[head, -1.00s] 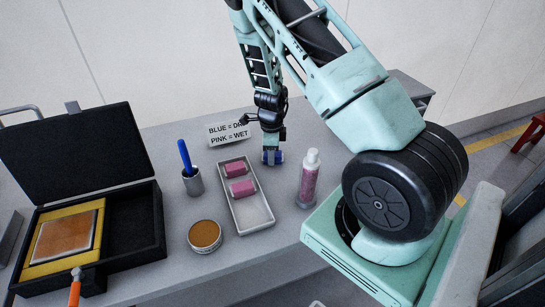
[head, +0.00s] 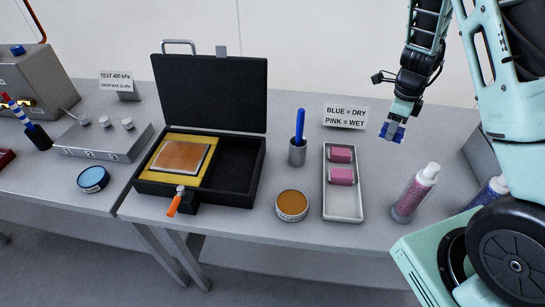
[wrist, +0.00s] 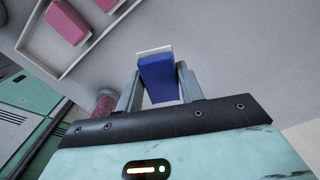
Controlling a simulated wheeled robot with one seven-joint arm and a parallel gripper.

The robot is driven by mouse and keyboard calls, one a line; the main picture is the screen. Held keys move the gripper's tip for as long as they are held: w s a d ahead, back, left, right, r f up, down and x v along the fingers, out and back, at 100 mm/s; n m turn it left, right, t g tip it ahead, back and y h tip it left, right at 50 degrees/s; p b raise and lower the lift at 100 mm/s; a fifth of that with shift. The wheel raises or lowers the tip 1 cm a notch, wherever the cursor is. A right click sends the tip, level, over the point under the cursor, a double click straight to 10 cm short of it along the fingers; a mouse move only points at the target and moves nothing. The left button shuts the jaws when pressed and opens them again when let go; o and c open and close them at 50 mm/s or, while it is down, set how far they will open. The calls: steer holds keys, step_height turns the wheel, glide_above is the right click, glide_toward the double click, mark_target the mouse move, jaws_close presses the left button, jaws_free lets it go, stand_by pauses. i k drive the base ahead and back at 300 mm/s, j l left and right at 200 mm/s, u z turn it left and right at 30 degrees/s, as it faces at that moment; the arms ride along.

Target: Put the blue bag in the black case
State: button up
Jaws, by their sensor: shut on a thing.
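My gripper (head: 394,131) is shut on the blue bag (head: 391,130) and holds it above the table, to the right of the white tray. In the wrist view the blue bag (wrist: 160,78) sits between the two fingers, with a pale strip along its far edge. The black case (head: 233,165) stands open at the left of the tray, its lid upright at the back. Its left part holds a yellow frame with a copper-coloured plate (head: 181,157). Its right compartment looks dark and empty.
The white tray (head: 343,212) holds two pink bags (head: 341,176). A cup with a blue pen (head: 298,150), a round amber tin (head: 292,204) and a sign (head: 345,116) stand between case and gripper. A bottle of pink beads (head: 415,192) stands at right. An orange-handled tool (head: 175,203) lies at the case's front.

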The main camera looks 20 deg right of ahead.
mark_target(234, 171)
steer(key=k+j, duration=0.2)
steer(key=j, duration=0.15)
steer(key=k+j, duration=0.25)
steer(key=j, duration=0.15)
steer(key=k+j, duration=0.2)
steer(key=j, duration=0.15)
